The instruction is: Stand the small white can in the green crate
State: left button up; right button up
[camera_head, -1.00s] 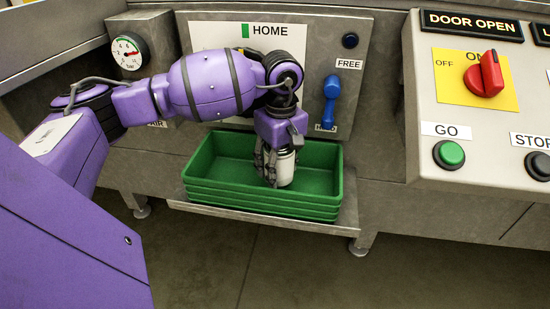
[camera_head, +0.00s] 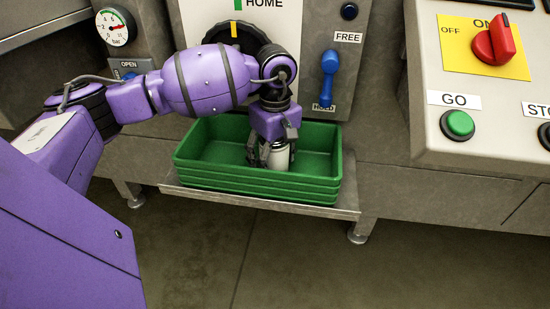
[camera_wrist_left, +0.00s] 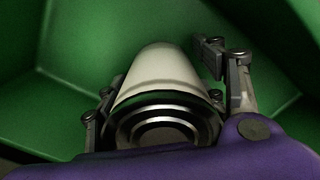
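The small white can (camera_head: 279,158) is upright inside the green crate (camera_head: 255,188), right of its middle; the crate's near wall hides its foot, so I cannot see whether it touches the floor. My left gripper (camera_head: 270,155) points down into the crate, its fingers around the can. In the left wrist view the can (camera_wrist_left: 165,72) has its ringed metal end towards the camera, between the fingers (camera_wrist_left: 165,95). The right-hand finger stands apart from the can with green showing between, so the gripper looks open. My right gripper is out of view.
The crate sits on a metal shelf (camera_head: 200,194) below the panel. Behind are a black dial (camera_head: 236,34) and a blue lever (camera_head: 328,77). A console with a green button (camera_head: 457,125) and red switch (camera_head: 494,42) stands right. A gauge (camera_head: 116,26) is left.

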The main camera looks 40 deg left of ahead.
pick_arm(q)
jog(key=shift+r, duration=0.15)
jog(key=shift+r, duration=0.35)
notch_tip(320, 180, up, 11)
jog(key=p, duration=0.3)
jog(key=shift+r+p, duration=0.1)
jog(key=shift+p, duration=0.25)
jog(key=shift+r, duration=0.1)
dwell(0.9)
